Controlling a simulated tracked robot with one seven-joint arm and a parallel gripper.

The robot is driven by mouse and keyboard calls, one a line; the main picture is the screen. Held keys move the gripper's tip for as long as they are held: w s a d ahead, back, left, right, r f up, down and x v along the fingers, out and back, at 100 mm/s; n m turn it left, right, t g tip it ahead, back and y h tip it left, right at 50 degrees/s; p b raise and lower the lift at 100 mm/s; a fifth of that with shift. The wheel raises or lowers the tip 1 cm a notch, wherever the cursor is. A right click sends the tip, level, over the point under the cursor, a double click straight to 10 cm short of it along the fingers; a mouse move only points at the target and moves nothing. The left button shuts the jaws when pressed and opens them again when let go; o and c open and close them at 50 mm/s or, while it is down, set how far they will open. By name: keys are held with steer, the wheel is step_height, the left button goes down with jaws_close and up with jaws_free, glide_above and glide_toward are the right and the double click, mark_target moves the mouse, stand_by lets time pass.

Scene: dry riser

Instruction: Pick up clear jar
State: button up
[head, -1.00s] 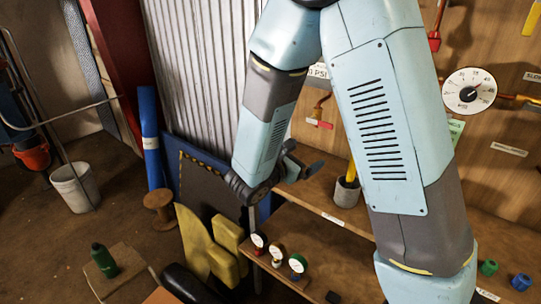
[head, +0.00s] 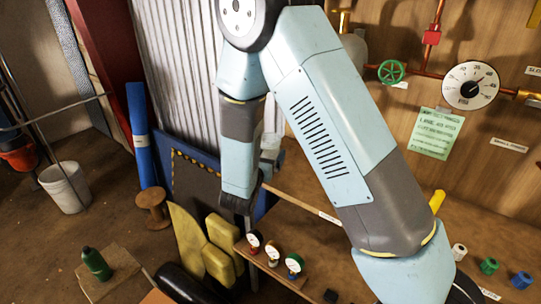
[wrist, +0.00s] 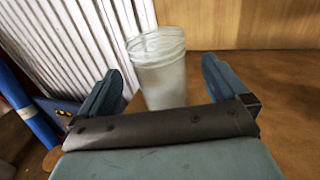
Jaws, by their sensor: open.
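The clear jar (wrist: 160,82) stands upright on the wooden bench in the wrist view, with a threaded rim and a see-through, whitish body. My gripper (wrist: 161,66) is open, with one blue-grey finger on each side of the jar in the picture. The jar's lower part shows between the fingers, and gaps remain on both sides. Whether the fingertips reach fully around it in depth I cannot tell. In the head view, my gripper (head: 271,150) is partly hidden behind my arm, and a pale part of the jar (head: 271,118) shows just above it.
The wooden bench (wrist: 270,95) is clear to the jar's right. A corrugated metal sheet (wrist: 75,40) rises at left. Small gauges (head: 272,253) stand on the bench's front edge. A pressure gauge (head: 470,85) and green valve wheel (head: 391,72) are on the back panel.

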mark_target(273, 140)
steer(key=shift+x, duration=3.2)
steer(key=shift+a, duration=0.15)
steer(key=c, duration=1.1)
